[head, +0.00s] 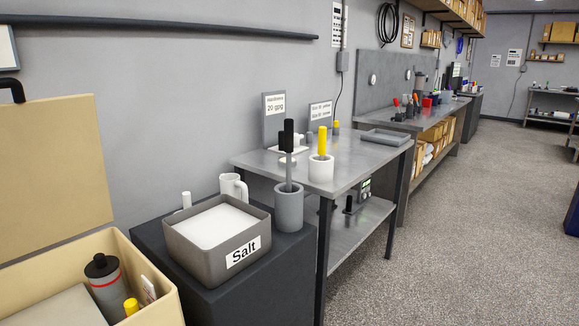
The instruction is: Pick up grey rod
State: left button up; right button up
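A grey rod (289,172) with a black upper end stands upright in a grey cup (288,211) on the right end of the dark cabinet. A second black end (282,141) shows close beside the rod's top; I cannot tell whether it belongs to a separate piece. The rod's lower part is hidden inside the cup. Neither of my grippers is in view.
A grey bin labelled Salt (190,262) stands left of the cup, with a white mug (232,188) behind. An open box (160,308) is at the lower left. Floor at right is clear.

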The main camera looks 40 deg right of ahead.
aim_at(288, 122)
jog(key=i+l+u, duration=0.3)
jog(key=l, duration=1.25)
jog(key=l+u, duration=0.25)
jog(key=l, duration=1.25)
jog(key=k, duration=0.05)
